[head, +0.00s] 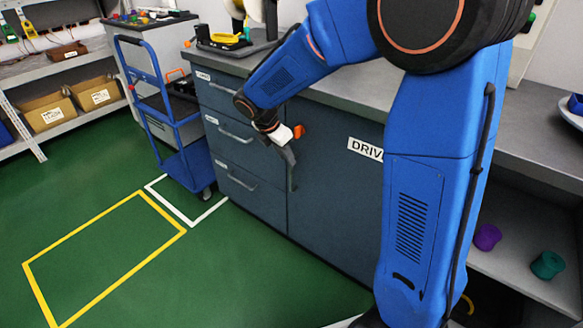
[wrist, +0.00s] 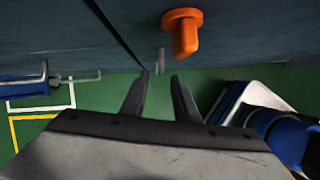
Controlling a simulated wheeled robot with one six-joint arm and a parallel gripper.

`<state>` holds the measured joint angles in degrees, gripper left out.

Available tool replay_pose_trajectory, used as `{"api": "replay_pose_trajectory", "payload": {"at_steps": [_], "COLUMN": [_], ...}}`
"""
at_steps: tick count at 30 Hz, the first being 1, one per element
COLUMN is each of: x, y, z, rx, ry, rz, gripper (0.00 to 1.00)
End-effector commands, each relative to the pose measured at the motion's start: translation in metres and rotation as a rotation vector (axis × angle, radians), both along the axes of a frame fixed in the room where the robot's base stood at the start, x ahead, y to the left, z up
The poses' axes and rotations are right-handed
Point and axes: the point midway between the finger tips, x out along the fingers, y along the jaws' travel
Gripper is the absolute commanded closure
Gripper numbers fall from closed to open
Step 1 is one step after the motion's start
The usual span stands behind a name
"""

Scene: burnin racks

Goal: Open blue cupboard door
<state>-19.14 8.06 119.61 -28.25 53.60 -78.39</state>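The blue-grey cupboard door (head: 335,205) is closed in the head view, with a partly hidden label starting "DRIV" (head: 364,148). An orange knob (head: 299,131) sticks out near its upper left; the wrist view also shows it (wrist: 182,32). A grey upright handle (head: 293,180) sits below the knob. In the wrist view the handle (wrist: 160,60) appears just beyond the gap between the fingertips. My gripper (head: 287,157) is at the door's left edge, near the handle. Its two fingers (wrist: 160,76) are apart and nothing shows between them. Contact with the handle cannot be told.
Drawers (head: 240,150) with bar handles adjoin the door on the left. A blue trolley (head: 175,120) stands left of them. A grey worktop (head: 345,88) lies above the door. Green floor with yellow marking (head: 105,230) is clear in front.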

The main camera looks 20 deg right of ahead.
Motion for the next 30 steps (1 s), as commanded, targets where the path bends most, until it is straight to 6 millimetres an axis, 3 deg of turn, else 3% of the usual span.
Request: {"api": "replay_pose_trajectory", "payload": {"at_steps": [6,12,25,29,30], "x": [0.005,0.009,0.011,0.010,0.010], "y": [-0.014,-0.021,-0.024,-0.024,-0.024], "z": [-0.035,-0.055,-0.063,-0.063,-0.063], "rx": [0.000,-0.001,0.000,0.000,0.000], "ry": [0.003,0.002,0.000,0.000,0.000], "rz": [-0.002,0.000,0.000,0.000,0.000], "gripper": [0.72,0.72,0.72,1.00,1.00]}}
